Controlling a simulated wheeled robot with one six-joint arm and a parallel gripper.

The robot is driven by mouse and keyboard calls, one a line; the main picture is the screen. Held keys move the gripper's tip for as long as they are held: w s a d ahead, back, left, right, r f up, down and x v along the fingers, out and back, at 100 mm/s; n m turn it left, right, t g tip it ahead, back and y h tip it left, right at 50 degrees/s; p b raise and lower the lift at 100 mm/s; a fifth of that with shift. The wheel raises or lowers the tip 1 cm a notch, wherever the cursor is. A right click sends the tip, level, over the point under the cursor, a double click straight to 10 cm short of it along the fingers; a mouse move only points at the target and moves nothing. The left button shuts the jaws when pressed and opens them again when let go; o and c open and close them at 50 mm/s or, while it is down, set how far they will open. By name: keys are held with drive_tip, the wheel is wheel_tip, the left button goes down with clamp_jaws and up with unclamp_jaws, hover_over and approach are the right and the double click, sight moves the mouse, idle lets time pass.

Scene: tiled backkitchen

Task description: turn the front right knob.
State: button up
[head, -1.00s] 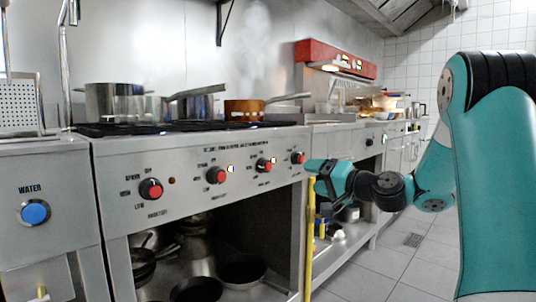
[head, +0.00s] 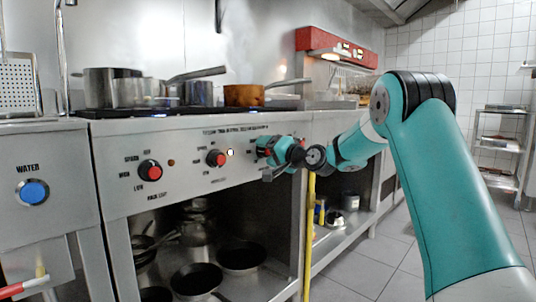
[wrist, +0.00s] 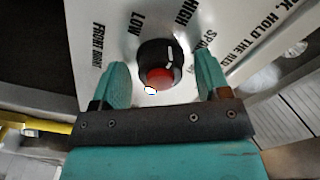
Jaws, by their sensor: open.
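The front right knob (wrist: 158,70) is black with a red face and a pale pointer mark. It shows in the wrist view, on a pale panel with the words FRONT RIGHT beside it. My gripper (wrist: 162,80) is open, with one teal finger on each side of the knob and a visible gap to each. In the head view my gripper (head: 264,148) is at the right part of the stove front and hides the knobs there. Two other red-faced knobs, the left one (head: 150,170) and the middle one (head: 216,158), stay visible.
Several pots and a copper pan (head: 244,95) stand on the stove top. An open shelf with pans (head: 197,279) is below the panel. A yellow pole (head: 310,235) stands below my gripper. The tiled floor to the right is clear.

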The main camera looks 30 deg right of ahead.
drive_tip(key=shift+w, duration=0.15)
drive_tip(key=c, duration=0.9)
drive_tip(key=shift+f+n+b, duration=0.1)
drive_tip(key=shift+n+b, duration=0.2)
drive_tip(key=n+b, duration=0.2)
drive_tip(key=shift+f+n, duration=0.1)
drive_tip(key=shift+n, duration=0.3)
drive_tip(key=n+b, duration=0.2)
drive_tip(key=shift+n, duration=0.4)
drive_tip(key=n+b, duration=0.3)
drive_tip(key=n, duration=0.2)
drive_tip(key=shift+n+b, duration=0.3)
drive_tip(key=shift+b, duration=0.1)
